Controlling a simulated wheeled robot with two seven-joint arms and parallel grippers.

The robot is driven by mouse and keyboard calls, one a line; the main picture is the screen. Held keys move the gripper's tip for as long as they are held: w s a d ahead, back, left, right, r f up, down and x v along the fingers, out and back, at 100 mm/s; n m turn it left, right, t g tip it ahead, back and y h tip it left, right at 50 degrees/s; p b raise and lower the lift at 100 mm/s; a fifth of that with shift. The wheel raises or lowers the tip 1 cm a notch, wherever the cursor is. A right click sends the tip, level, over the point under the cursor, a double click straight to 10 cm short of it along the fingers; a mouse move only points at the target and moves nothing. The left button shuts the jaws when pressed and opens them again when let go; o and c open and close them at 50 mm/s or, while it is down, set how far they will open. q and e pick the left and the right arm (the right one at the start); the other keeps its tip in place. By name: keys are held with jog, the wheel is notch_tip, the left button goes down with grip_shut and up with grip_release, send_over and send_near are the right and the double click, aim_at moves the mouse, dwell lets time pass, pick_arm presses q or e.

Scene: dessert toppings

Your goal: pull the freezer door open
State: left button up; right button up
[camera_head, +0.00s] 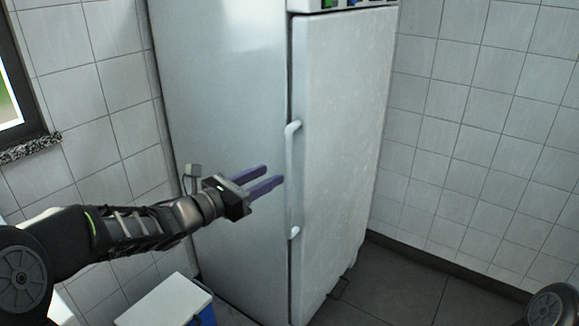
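The tall white freezer (215,110) stands in the middle of the view. Its door (345,130) faces right and looks closed against the body. A white vertical bar handle (291,165) runs along the door's left edge. My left gripper (274,174) has two purple fingers with a gap between them, so it is open. The fingers point at the handle from the left, at about its mid-height. The fingertips look just short of the bar; I cannot tell whether they touch it. Nothing shows between the fingers. My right gripper is out of view.
A white-lidded box with blue sides (165,303) stands at the lower left, below my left arm. White tiled walls (480,120) flank the freezer. The dark floor (400,285) right of the door is clear. A window (12,95) is at the far left.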

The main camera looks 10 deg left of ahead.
aim_at(285, 167)
pick_arm(q)
jog(key=x, duration=0.7)
jog(key=shift+w+d, duration=0.1)
jog(key=shift+w, duration=0.05)
jog(key=shift+c, duration=0.4)
grip_shut()
dwell(0.9)
